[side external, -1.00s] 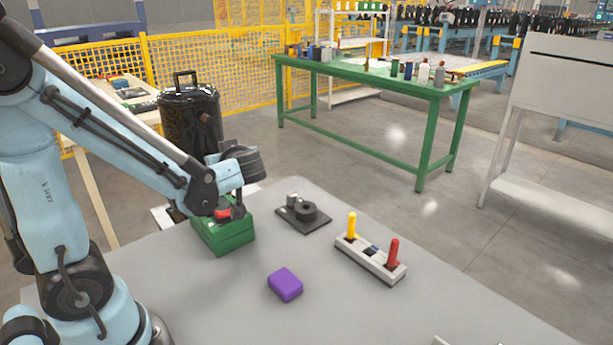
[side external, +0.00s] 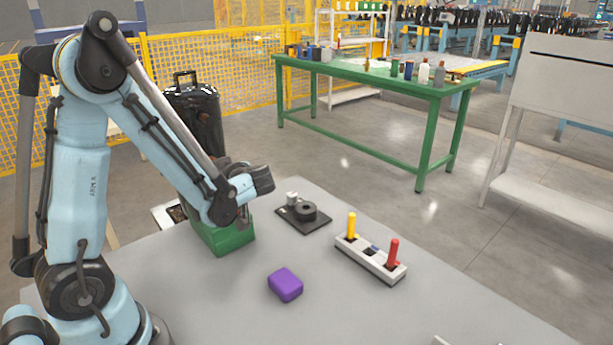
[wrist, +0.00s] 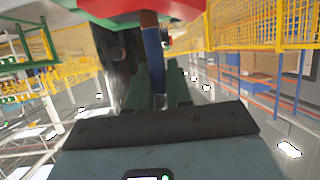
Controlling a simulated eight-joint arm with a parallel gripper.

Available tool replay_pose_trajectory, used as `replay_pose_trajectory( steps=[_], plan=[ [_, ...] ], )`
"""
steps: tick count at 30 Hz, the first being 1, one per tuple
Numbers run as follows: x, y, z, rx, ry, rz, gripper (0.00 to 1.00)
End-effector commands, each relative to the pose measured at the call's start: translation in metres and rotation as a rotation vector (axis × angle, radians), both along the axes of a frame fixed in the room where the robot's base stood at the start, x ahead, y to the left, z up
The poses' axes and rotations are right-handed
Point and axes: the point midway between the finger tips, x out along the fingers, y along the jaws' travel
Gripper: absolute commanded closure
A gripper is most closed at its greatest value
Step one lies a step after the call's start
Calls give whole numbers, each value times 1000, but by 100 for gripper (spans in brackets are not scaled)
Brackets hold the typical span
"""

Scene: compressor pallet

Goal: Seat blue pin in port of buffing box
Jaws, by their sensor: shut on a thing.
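The green box (side external: 222,240), which I take to be the buffing box, stands on the grey table at left, in the side view. My gripper (wrist: 158,72) is shut on the blue pin (wrist: 153,45); the pin sticks out past the fingertips toward the box in the wrist view. Green and red surfaces show at the top there, close to the pin's far end. In the side view my wrist is just over the box's right part and hides the fingers, the pin and most of the box top. Whether the pin touches the box or its port cannot be told.
A pale rack (side external: 370,262) holds a yellow pin (side external: 351,225) and a red pin (side external: 393,253). A purple block (side external: 285,284) lies in front. A dark plate with a black round part (side external: 304,212) lies right of the box.

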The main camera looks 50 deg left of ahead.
Motion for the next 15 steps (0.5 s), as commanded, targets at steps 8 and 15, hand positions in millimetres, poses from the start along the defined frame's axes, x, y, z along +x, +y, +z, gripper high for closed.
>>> replay_pose_trajectory(
  steps=[8,15],
  plan=[
    [0,0,-19,1,0,-1,100],
    [0,0,-19,0,0,-1,100]
  ],
)
